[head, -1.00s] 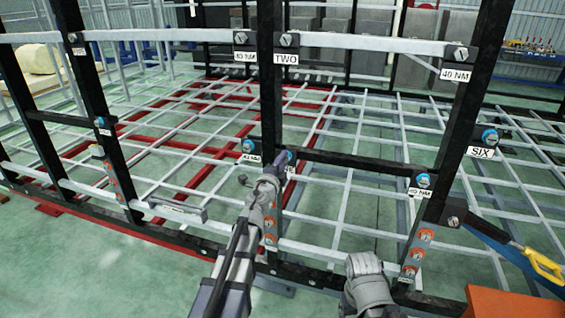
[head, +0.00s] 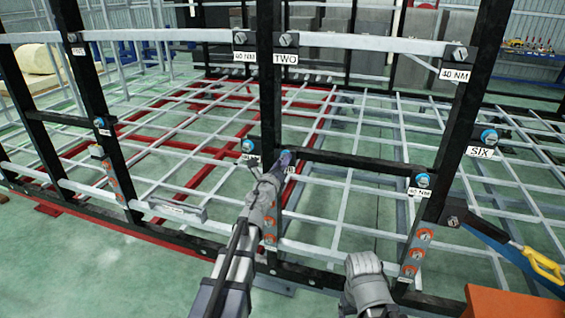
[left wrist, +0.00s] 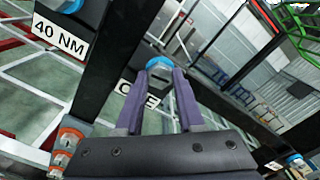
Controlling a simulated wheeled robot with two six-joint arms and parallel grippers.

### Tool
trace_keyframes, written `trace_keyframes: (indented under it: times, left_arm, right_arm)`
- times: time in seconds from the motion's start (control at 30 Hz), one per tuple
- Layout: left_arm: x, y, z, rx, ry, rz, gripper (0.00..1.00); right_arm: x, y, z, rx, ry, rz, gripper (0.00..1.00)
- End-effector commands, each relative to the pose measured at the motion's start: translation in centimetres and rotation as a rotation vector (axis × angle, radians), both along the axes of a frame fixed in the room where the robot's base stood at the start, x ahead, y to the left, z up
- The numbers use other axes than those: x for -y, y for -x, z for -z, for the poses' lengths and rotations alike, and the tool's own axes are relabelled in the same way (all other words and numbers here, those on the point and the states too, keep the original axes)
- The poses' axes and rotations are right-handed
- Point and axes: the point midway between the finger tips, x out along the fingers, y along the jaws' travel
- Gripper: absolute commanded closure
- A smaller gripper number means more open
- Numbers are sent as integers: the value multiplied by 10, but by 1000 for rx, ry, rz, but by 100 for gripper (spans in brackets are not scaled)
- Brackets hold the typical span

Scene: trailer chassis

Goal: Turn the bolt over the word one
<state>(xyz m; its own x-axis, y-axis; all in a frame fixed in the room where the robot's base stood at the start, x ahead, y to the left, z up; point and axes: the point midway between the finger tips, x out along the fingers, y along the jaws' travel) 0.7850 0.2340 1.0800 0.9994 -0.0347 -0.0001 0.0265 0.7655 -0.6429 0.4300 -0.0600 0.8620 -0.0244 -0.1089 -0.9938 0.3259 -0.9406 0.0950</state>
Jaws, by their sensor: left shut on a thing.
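The bolt over the word one, with a blue collar, shows in the left wrist view (left wrist: 159,63) and in the head view (head: 286,153). It sits on the dark middle post. Its white label (left wrist: 124,88) is partly covered by a finger; the letters O and E show. My left gripper (head: 285,160) is at the bolt. In the left wrist view its two purple fingers (left wrist: 160,74) lie one on each side of the bolt head and are shut on it. My right gripper is not in view; only a grey part of my right arm shows.
A blue bolt (head: 248,146) with a 40 NM label sits just left on the same frame. Another blue bolt (head: 423,180) and the SIX bolt (head: 489,136) are on the right post. Orange-ringed bolts (head: 271,224) line a grey plate below. A dark crossbar runs right.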

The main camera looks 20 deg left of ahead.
Motion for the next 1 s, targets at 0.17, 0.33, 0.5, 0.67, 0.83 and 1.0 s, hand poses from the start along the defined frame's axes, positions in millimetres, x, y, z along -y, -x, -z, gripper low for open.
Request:
trace_keyframes:
  times: [0.17, 0.33, 0.5, 0.67, 0.83, 1.0]
  left_arm:
    - [2, 2, 0, 6, -169, 3, 100]
    - [1, 2, 0, 11, -331, 3, 100]
    - [1, 2, 0, 18, -492, 2, 100]
    - [2, 2, 0, 23, -644, 2, 100]
    - [2, 2, 0, 28, -800, 2, 100]
    - [2, 2, 0, 33, -942, 2, 100]
  right_arm:
    - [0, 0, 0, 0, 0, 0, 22]
    - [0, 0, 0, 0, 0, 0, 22]
    - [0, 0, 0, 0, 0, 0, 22]
    - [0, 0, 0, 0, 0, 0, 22]
    - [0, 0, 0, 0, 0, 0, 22]
    - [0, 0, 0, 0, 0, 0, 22]
